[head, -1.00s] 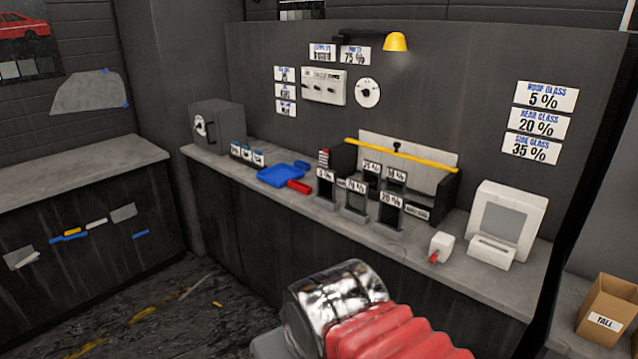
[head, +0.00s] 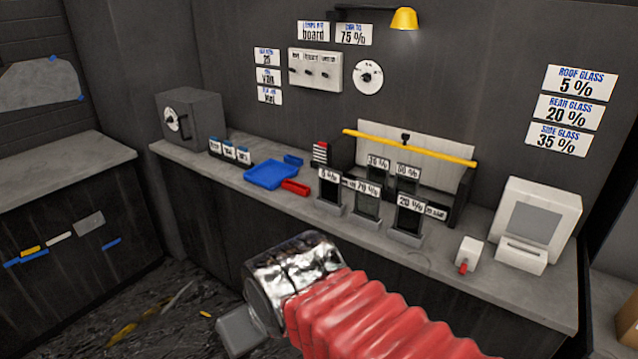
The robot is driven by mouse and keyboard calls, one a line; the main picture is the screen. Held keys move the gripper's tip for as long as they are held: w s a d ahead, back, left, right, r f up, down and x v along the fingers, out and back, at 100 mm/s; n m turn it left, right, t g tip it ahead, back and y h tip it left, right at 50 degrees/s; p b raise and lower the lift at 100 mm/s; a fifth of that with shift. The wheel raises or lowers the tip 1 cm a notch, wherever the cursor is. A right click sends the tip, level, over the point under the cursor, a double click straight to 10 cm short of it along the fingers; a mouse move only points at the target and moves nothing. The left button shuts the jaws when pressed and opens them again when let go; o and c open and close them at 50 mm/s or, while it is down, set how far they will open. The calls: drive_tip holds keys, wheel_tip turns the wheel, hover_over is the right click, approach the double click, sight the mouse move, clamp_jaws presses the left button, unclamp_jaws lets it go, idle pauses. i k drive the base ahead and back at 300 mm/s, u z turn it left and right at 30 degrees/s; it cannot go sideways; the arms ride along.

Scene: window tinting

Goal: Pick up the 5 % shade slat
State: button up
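The 5 % slat (head: 330,189) is a dark upright piece with a white label at its top. It stands in a grey holder at the front left of a group of shade slats on the counter. The 70 % slat (head: 367,207) and the 20 % slat (head: 409,218) stand to its right, and two more labelled slats stand behind. My arm, with a red ribbed sleeve and a shiny metal cuff, reaches in from the bottom. A grey block at the cuff's lower left is part of it. My gripper's fingers cannot be made out, and the arm is apart from the slats.
A blue tray (head: 271,174) and a red piece (head: 295,187) lie left of the slats. A yellow bar (head: 410,148) crosses behind them. A small white device (head: 468,253) and a white machine (head: 538,222) stand to the right. The counter's front edge (head: 250,205) lies before my arm.

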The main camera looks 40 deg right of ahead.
sight(330, 181)
drive_tip(key=z, duration=0.3)
drive_tip(key=i, duration=1.4)
drive_tip(key=z, duration=0.4)
